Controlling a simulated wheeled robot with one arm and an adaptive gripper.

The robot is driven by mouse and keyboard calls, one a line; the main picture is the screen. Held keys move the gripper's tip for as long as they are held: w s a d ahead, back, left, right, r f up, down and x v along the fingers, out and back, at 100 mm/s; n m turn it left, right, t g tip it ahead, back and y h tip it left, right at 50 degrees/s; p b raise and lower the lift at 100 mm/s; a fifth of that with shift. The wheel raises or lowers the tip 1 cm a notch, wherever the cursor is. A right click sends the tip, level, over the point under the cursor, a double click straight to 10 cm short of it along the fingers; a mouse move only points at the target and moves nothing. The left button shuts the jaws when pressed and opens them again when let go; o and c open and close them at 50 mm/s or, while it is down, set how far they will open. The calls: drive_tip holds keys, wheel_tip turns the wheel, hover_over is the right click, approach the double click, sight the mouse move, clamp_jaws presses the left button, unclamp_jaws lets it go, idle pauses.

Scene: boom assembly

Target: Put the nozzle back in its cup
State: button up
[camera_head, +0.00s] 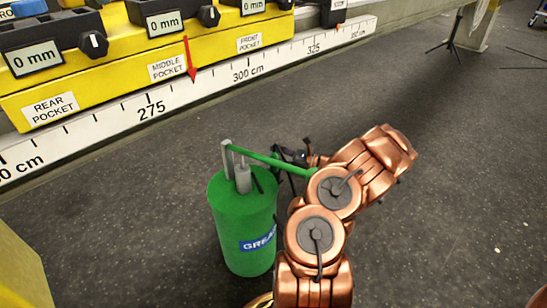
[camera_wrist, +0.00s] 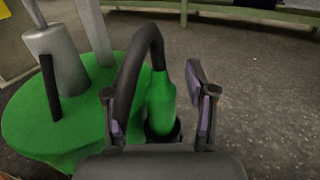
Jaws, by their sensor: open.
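The green nozzle (camera_wrist: 161,100) stands upright in the wrist view, with a black hose (camera_wrist: 140,58) curving from its top. Its lower end sits at a dark round cup (camera_wrist: 172,132), apparently inside it; my gripper body partly hides the cup. My gripper (camera_wrist: 156,86) is open, with one finger on each side of the nozzle and a gap on the right side. In the head view my gripper (camera_head: 291,160) is beside the green grease bucket (camera_head: 235,225), on its right. The nozzle and cup are hard to make out there.
The bucket's pump and green lever (camera_head: 270,158) rise close to my gripper. A yellow boom with pocket labels (camera_head: 168,68) and a white centimetre scale (camera_head: 215,87) runs behind.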

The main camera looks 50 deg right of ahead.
drive_tip(key=shift+s+r, duration=0.1)
drive_tip(key=shift+r, duration=0.25)
drive_tip(key=p+v, duration=0.3)
drive_tip(key=v, duration=0.8)
drive_tip(key=shift+s+d+p, duration=0.2)
drive_tip(key=shift+s+p, duration=0.1)
drive_tip(key=shift+s, duration=0.05)
